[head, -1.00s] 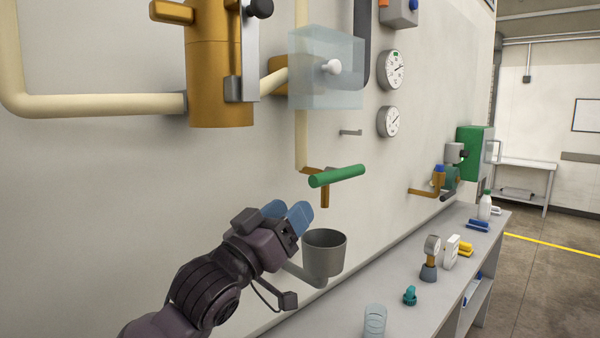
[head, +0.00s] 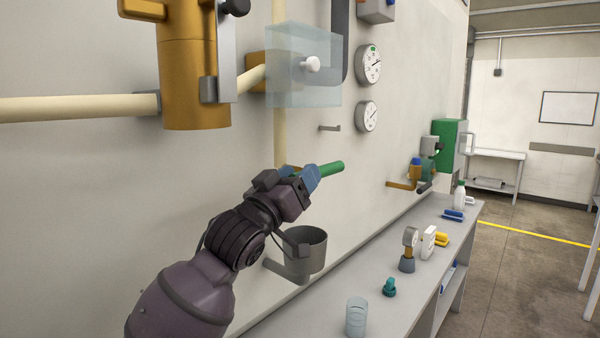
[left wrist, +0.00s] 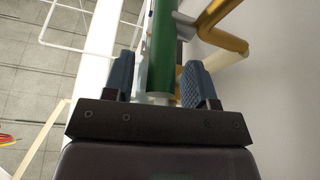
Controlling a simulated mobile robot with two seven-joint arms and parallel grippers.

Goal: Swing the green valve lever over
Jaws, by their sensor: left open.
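The green valve lever (head: 330,168) sticks out from the wall fitting on the brass pipe, pointing right in the head view. My left gripper (head: 312,176) is at the lever and covers its left part. In the left wrist view the green lever (left wrist: 161,60) runs between the two blue fingers of my left gripper (left wrist: 160,85), with a gap visible on its left side. The fingers are open, one on each side of the lever. The brass pipe (left wrist: 222,20) shows beyond the right finger. My right gripper is not in view.
A grey cup (head: 304,252) on a wall bracket is just below my left gripper. A clear box (head: 300,75) over a white knob and two gauges (head: 368,65) are above. The bench (head: 400,285) holds a glass, fittings and bottles.

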